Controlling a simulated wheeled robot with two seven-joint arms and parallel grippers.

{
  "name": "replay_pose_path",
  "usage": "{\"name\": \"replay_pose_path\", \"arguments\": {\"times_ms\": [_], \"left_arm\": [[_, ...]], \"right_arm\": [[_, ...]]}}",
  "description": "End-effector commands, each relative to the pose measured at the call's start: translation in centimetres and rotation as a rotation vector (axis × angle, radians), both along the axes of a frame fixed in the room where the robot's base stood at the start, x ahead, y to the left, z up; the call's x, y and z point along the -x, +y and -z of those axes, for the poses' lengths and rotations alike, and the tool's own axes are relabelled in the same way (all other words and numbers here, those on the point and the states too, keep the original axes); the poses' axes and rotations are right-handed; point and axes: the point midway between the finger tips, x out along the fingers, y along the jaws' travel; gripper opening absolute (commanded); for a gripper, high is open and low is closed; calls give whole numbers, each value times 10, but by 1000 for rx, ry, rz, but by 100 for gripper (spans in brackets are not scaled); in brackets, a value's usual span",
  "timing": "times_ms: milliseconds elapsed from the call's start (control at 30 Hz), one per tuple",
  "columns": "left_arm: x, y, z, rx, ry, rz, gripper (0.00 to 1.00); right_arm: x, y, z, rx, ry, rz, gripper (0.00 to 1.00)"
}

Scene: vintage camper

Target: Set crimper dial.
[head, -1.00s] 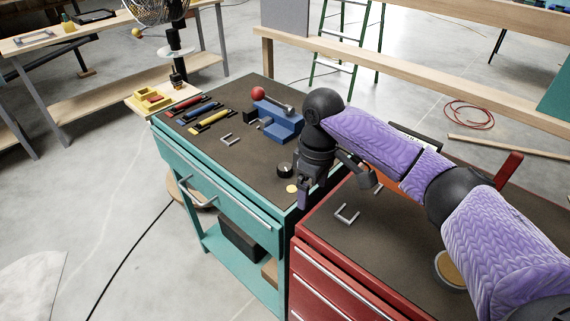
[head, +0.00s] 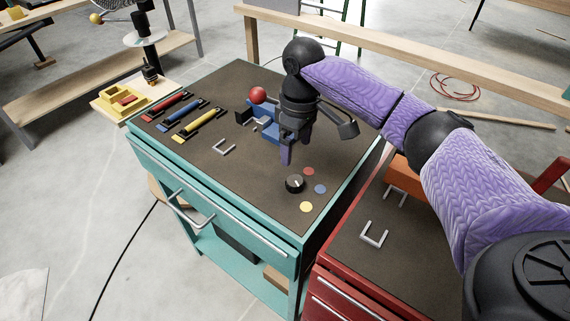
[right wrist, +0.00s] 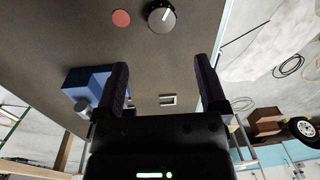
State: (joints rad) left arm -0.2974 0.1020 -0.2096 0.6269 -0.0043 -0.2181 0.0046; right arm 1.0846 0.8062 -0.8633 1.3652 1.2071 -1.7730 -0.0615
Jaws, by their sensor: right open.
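The dial (head: 294,184) is a round black knob with a white line on its top, on the dark top of the teal cart. A red disc (head: 308,171), a blue disc (head: 320,188) and a yellow disc (head: 306,207) lie around its right side. The blue crimper (head: 266,130) with a red ball handle (head: 258,95) is partly hidden behind my right gripper (head: 287,156). This gripper is open and empty, pointing down behind the dial, apart from it. In the right wrist view the dial (right wrist: 161,17) lies beyond the fingertips, beside the red disc (right wrist: 121,18). My left gripper is not in view.
Red, blue and yellow-handled tools (head: 199,124) lie at the cart's left. A grey bracket (head: 223,147) lies on the mat between them and the dial. A red cart (head: 345,266) with another grey bracket (head: 374,234) stands at right.

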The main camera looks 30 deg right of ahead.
Motion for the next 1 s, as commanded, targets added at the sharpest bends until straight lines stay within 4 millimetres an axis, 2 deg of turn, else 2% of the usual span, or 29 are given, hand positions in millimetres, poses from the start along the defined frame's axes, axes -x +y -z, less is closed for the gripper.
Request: {"name": "replay_pose_path", "arguments": {"times_ms": [100, 300, 467, 700, 767, 1000], "left_arm": [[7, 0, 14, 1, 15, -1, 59], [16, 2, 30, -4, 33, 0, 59], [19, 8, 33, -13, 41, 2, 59], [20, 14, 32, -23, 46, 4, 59], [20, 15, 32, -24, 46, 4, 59], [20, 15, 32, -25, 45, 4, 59]], "right_arm": [[2, 1, 33, 2, 6, 1, 92], [3, 3, 77, 3, 5, 0, 92], [3, 4, 90, 2, 1, 0, 92], [3, 5, 90, 1, 0, 0, 92], [3, 5, 90, 1, 0, 0, 82], [3, 5, 90, 1, 0, 0, 31]]}}
